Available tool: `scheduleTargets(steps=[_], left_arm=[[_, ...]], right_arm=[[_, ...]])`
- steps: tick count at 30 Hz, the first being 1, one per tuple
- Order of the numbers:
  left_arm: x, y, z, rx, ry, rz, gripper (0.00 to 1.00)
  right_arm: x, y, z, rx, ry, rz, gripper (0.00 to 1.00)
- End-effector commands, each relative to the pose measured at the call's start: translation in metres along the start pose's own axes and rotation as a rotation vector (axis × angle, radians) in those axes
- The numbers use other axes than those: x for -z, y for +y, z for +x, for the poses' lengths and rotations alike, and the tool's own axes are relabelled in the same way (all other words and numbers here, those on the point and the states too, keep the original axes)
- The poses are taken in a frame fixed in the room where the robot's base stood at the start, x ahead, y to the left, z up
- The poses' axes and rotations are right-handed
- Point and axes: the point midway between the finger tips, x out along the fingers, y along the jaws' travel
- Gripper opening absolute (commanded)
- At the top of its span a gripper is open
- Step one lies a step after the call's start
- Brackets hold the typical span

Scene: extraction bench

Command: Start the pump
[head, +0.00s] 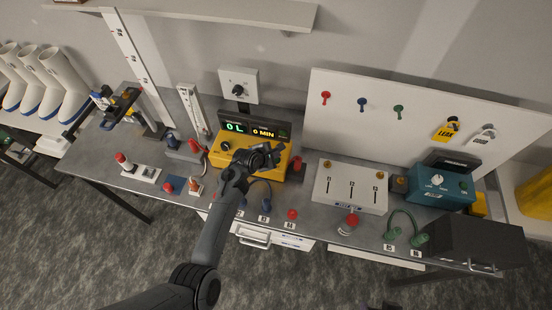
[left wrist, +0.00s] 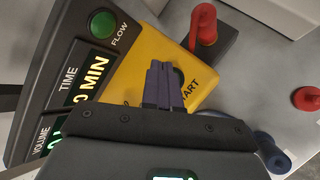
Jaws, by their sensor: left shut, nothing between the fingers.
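The pump is a yellow box (head: 222,157) with a dark display panel (head: 251,126) along its back, reading 0 L and 0 MIN. In the left wrist view, the yellow top (left wrist: 142,58) carries a START label (left wrist: 198,86), partly covered. My left gripper (head: 271,151) is over the right part of the pump. Its fingers (left wrist: 165,86) are shut and empty, beside START. A dark round edge (left wrist: 180,76) shows next to the fingertips; most of it is hidden, and I cannot tell whether they touch it. A green FLOW lamp (left wrist: 103,24) sits on the panel.
A red valve handle (left wrist: 203,24) stands close to the right of the pump. A white box with sliders (head: 350,187) and a teal device (head: 440,184) are further right. Coloured hose couplings line the bench's front edge. A dial box (head: 238,86) hangs behind the pump.

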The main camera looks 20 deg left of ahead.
Motion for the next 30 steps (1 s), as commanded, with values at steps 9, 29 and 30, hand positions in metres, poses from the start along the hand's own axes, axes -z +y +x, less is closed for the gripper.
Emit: scheduleTargets(steps=[9,29,30], left_arm=[[0.0000,0.0000,0.0000,0.000,0.000,0.000,0.00],[0.0037,-0.0038,0.0051,0.001,0.000,-0.001,0.00],[0.0041,-0.0043,0.0057,0.001,0.000,-0.001,0.00]], right_arm=[[0.0000,-0.0001,0.0001,0.000,0.000,0.000,0.57],[-0.0009,0.0021,0.0009,-0.007,-0.002,-0.009,0.57],[-0.0009,0.0021,0.0009,-0.007,-0.002,-0.009,0.57]])
